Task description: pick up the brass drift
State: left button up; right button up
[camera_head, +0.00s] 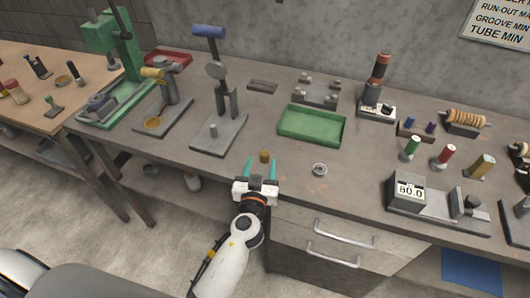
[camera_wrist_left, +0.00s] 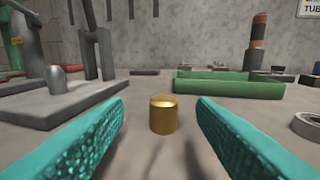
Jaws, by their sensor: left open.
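The brass drift (camera_head: 265,156) is a short gold cylinder standing upright on the grey bench near its front edge. In the left wrist view the drift (camera_wrist_left: 163,114) stands between and just beyond the two teal fingers. My left gripper (camera_head: 261,168) is open and empty, its fingers pointing at the drift from the front; in the wrist view the gripper (camera_wrist_left: 160,135) shows a clear gap on both sides of the drift. My right gripper is not in view.
A green tray (camera_head: 312,126) lies behind and right of the drift. A metal ring (camera_head: 320,169) lies to its right. A press stand (camera_head: 218,138) is at its left. A block reading 80.0 (camera_head: 408,192) stands farther right. The bench around the drift is clear.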

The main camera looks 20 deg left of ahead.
aim_at(264, 157)
pick_arm(q)
jog(key=w, duration=0.2)
jog(key=w+p, duration=0.1)
jog(key=w, duration=0.2)
jog(key=shift+w+a+f+p, duration=0.25)
jog(key=shift+w+a+p, duration=0.05)
jog(key=shift+w+p, duration=0.1)
jog(key=shift+s, duration=0.15)
jog(key=shift+c, duration=1.2)
grip_shut()
